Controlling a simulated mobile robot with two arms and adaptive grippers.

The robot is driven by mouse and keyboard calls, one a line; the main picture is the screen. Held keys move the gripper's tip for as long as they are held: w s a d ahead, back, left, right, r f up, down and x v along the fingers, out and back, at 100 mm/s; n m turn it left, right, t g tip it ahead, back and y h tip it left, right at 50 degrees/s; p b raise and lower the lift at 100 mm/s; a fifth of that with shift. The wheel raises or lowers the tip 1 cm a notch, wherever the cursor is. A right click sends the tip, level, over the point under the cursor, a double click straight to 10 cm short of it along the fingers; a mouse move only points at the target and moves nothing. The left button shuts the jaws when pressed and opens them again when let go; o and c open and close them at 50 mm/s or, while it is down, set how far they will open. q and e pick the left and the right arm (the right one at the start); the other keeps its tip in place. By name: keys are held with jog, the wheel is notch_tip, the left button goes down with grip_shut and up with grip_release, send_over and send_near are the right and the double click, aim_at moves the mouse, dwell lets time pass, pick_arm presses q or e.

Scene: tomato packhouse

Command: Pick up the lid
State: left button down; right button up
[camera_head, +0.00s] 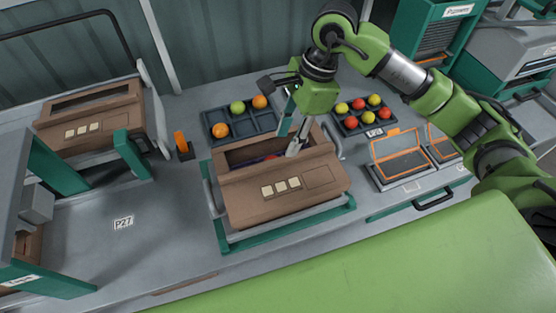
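A brown carton (234,160) stands in the middle of the bench, in a grey and green holder (282,222). A brown panel that looks like its lid (316,176) covers the front part and bears several pale square labels. Behind it a dark opening shows a little red and blue inside. My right gripper (295,148) points down at the opening, by the panel's back edge. Its fingertips overlap that edge, so I cannot tell whether they touch it or grip it. My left gripper is not in view.
A dark tray (250,128) with a few orange and green tomatoes sits behind the carton. Another tray (349,127) of several tomatoes and orange-framed panels (398,155) are on the right. A similar carton (95,115) is at left. Bench around the P27 label (123,223) is clear.

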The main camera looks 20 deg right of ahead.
aim_at(278, 160)
jog(key=shift+w+a+f, duration=0.15)
jog(key=shift+f, duration=0.4)
jog(key=shift+w+a+f, duration=0.1)
jog(key=shift+w+f, duration=0.05)
jog(key=shift+f, duration=0.4)
jog(key=shift+s+a+f+p, duration=0.2)
jog(key=shift+f+p, duration=0.25)
jog(key=shift+p, duration=0.15)
jog(key=p+x, duration=0.2)
jog(key=x, duration=0.1)
jog(key=shift+f, duration=0.15)
jog(key=shift+a+f, duration=0.15)
jog(key=shift+f, duration=0.45)
grip_shut()
